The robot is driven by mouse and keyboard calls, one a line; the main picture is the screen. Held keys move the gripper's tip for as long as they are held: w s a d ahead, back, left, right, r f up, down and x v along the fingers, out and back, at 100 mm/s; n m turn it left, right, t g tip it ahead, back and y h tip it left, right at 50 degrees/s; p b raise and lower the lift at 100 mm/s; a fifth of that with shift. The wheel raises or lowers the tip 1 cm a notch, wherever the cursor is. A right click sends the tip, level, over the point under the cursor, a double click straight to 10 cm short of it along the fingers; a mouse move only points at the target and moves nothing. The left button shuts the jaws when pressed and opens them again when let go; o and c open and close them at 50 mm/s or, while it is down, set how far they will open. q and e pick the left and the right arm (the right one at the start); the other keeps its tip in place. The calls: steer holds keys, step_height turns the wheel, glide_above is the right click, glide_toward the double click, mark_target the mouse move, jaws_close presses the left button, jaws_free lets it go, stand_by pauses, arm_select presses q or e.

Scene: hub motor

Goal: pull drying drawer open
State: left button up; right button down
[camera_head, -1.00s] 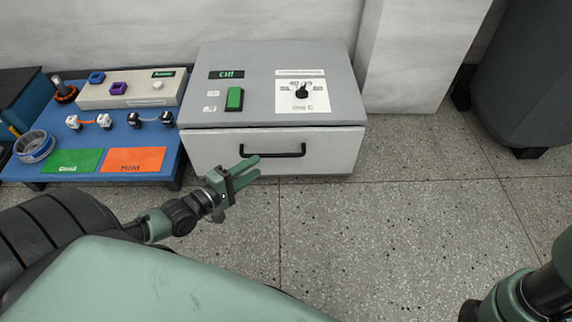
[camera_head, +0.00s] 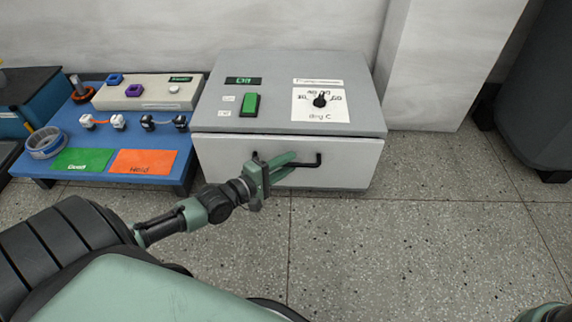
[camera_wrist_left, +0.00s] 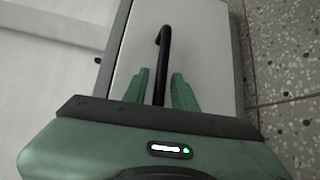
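The drying drawer (camera_head: 345,172) is the light front of a grey box-shaped oven (camera_head: 285,85) and looks closed. Its black bar handle (camera_head: 318,160) runs across the front; in the left wrist view the handle (camera_wrist_left: 163,62) lies between the two green fingers. My left gripper (camera_head: 292,166) is at the drawer front, its fingers on either side of the handle. In the left wrist view the gripper (camera_wrist_left: 161,88) is open, with gaps between each finger and the bar. Part of the handle is hidden behind the gripper in the head view. My right gripper is not in view.
A blue table (camera_head: 185,178) with a green card (camera_head: 84,160), an orange card (camera_head: 143,161), small motor parts and a tape roll (camera_head: 45,143) stands left of the oven. Speckled floor (camera_head: 400,250) in front and to the right is clear. A white wall block (camera_head: 435,75) stands right.

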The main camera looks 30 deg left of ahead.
arm_select(q)
jaws_close()
stand_by(1.2)
